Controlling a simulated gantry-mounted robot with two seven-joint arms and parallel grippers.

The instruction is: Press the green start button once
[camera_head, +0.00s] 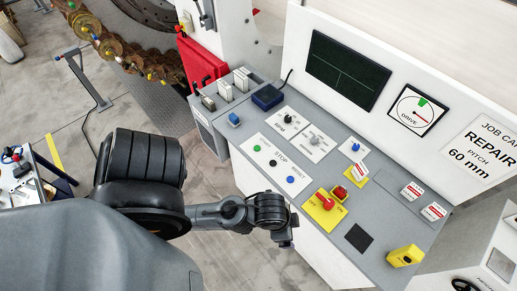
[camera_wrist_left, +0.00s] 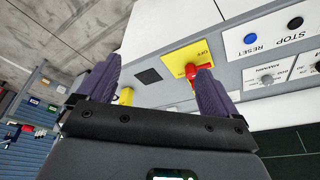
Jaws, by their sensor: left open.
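The green start button (camera_head: 257,148) is on a white plate (camera_head: 267,156) at the left of the grey console. A black stop button (camera_head: 273,163) and a blue reset button (camera_head: 290,179) sit beside it on the plate. My left gripper (camera_head: 285,240) is at the console's front edge, below the plate in the picture, apart from the green button. In the left wrist view its two dark fingers (camera_wrist_left: 157,78) are spread with nothing between them. That view shows the blue and black buttons, but not the green one. My right gripper is not in view.
A red rotary switch (camera_head: 325,203) on a yellow plate is close to my left gripper; in the wrist view it appears beside one finger. Knobs (camera_head: 314,141), a dark square (camera_head: 359,237) and a yellow box (camera_head: 405,256) are also on the console. A screen (camera_head: 346,69) stands behind.

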